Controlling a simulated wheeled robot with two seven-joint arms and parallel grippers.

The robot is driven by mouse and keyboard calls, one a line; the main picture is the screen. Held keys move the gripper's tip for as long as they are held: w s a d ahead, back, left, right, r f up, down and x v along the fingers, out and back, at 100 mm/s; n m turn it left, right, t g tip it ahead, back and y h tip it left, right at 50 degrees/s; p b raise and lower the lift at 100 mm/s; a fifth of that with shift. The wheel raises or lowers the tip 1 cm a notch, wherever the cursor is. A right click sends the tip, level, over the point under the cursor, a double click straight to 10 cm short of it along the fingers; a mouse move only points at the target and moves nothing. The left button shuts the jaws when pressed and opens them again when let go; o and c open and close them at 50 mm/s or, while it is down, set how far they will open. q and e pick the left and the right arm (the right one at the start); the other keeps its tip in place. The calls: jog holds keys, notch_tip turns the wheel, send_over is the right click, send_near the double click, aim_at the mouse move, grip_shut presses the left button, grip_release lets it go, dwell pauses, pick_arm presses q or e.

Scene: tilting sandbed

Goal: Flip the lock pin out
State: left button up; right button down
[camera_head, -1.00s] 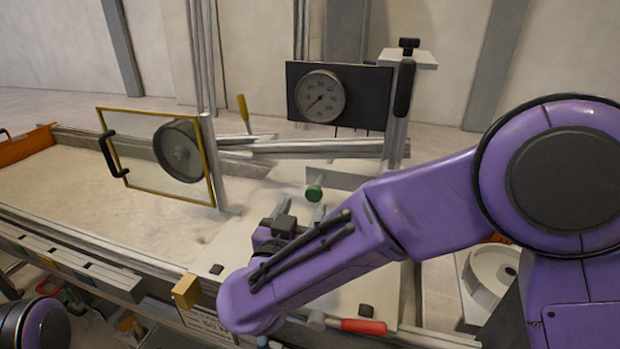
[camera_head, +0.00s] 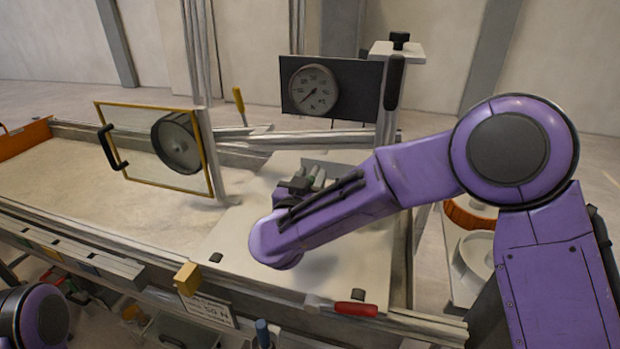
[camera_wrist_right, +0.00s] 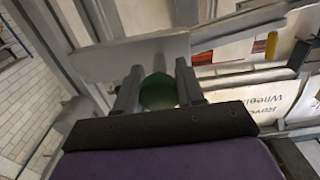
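The lock pin seems to be the part with the green knob (camera_wrist_right: 158,92); in the right wrist view the knob lies between the two fingers of my right gripper (camera_wrist_right: 159,85). The fingers stand apart, one on each side, with little or no gap to it. Whether they press on it is not clear. In the head view my right gripper (camera_head: 312,178) is over the pale plate at the foot of the grey post, and the knob is mostly hidden there. My left gripper is out of view; only a piece of my left arm shows at the lower left.
A dial gauge (camera_head: 313,90) on a black panel stands behind the gripper. A framed clear panel (camera_head: 153,148) with a black handle stands left over the sandbed (camera_head: 60,175). A red-handled tool (camera_head: 356,309) lies at the front edge. A yellow block (camera_head: 187,279) sits front left.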

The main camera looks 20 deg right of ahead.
jog(key=shift+s+a+r, duration=0.15)
jog(key=shift+a, duration=0.05)
jog(key=p+v, duration=0.2)
jog(key=v, duration=0.3)
jog(key=shift+s+p, duration=0.1)
jog(key=shift+p, duration=0.25)
jog(key=c, duration=0.9)
grip_release()
jog(key=shift+c, duration=0.2)
jog(key=shift+o, duration=1.1)
jog(key=shift+s+a, duration=0.1)
jog(key=shift+s, duration=0.1)
